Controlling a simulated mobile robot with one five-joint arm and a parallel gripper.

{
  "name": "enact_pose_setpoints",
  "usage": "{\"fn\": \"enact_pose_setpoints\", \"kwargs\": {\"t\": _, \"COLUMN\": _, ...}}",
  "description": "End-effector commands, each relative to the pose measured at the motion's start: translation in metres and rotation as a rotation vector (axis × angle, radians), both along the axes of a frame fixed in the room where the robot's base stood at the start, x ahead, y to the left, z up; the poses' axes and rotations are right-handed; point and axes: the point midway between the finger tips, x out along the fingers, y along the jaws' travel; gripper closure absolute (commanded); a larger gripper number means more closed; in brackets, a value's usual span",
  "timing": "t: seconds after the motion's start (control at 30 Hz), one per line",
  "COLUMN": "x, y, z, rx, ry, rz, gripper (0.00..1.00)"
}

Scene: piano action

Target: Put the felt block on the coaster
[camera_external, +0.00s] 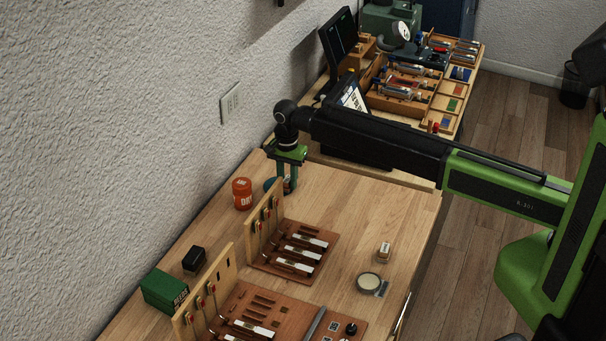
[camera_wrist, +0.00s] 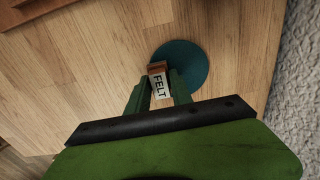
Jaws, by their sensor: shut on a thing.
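My gripper (camera_wrist: 160,92) is shut on the felt block (camera_wrist: 158,83), a small brown block with a white label reading FELT. The coaster (camera_wrist: 190,60) is a flat teal disc on the wooden bench. In the wrist view the block overlaps the coaster's left edge; I cannot tell whether it touches it. In the external view my gripper (camera_external: 288,182) points down at the back of the bench, and the coaster (camera_external: 269,184) shows partly beside it, behind a wooden upright. The block cannot be made out clearly there.
An orange jar (camera_external: 242,194) stands left of the coaster. An upright key-action model (camera_external: 291,250) stands in front of it. A small labelled block (camera_external: 384,252) and a round tin (camera_external: 369,282) lie at right. The wall runs close along the left.

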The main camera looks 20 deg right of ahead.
Motion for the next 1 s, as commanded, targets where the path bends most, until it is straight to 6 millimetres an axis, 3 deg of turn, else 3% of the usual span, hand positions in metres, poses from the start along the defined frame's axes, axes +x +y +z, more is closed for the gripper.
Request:
{"fn": "enact_pose_setpoints", "kwargs": {"t": 0.1, "x": 0.0, "y": 0.0, "z": -0.005, "rx": 0.0, "ry": 0.0, "rz": 0.0, "gripper": 1.0}}
{"fn": "enact_pose_setpoints", "kwargs": {"t": 0.13, "x": 0.0, "y": 0.0, "z": -0.003, "rx": 0.0, "ry": 0.0, "rz": 0.0, "gripper": 0.71}}
{"fn": "enact_pose_setpoints", "kwargs": {"t": 0.3, "x": 0.0, "y": 0.0, "z": -0.003, "rx": 0.0, "ry": 0.0, "rz": 0.0, "gripper": 0.52}}
{"fn": "enact_pose_setpoints", "kwargs": {"t": 0.67, "x": 0.0, "y": 0.0, "z": 0.002, "rx": 0.0, "ry": 0.0, "rz": 0.0, "gripper": 0.52}}
{"fn": "enact_pose_setpoints", "kwargs": {"t": 0.87, "x": 0.0, "y": 0.0, "z": 0.028, "rx": 0.0, "ry": 0.0, "rz": 0.0, "gripper": 0.52}}
{"fn": "enact_pose_setpoints", "kwargs": {"t": 1.0, "x": 0.0, "y": 0.0, "z": 0.059, "rx": 0.0, "ry": 0.0, "rz": 0.0, "gripper": 0.52}}
